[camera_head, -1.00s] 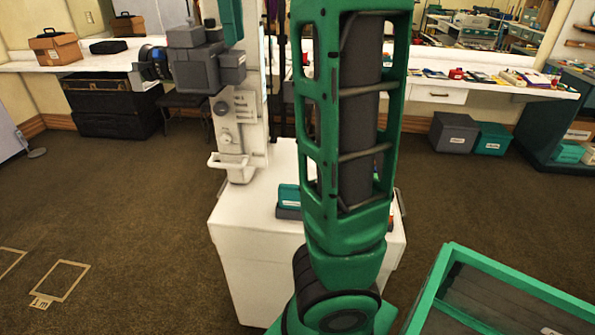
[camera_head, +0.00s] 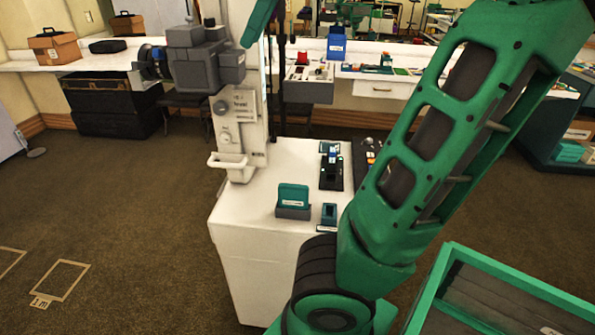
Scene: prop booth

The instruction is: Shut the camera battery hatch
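A dark grey camera (camera_head: 197,68) with a lens on its left side is mounted on a white pedestal (camera_head: 238,130) at the left. I cannot make out a battery hatch on it, or whether one is open. A teal slanted piece (camera_head: 259,20) at the top edge, just right of the camera, looks like part of my arm. My green arm rises at the right and leaves the picture at the top right. My gripper is not in view.
A white cabinet (camera_head: 262,225) stands in front of the pedestal. It carries a teal-and-grey box (camera_head: 292,203), a small teal item (camera_head: 328,214) and a black device (camera_head: 331,172). A green-framed bin (camera_head: 490,290) is at the lower right. The carpet at left is mostly clear.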

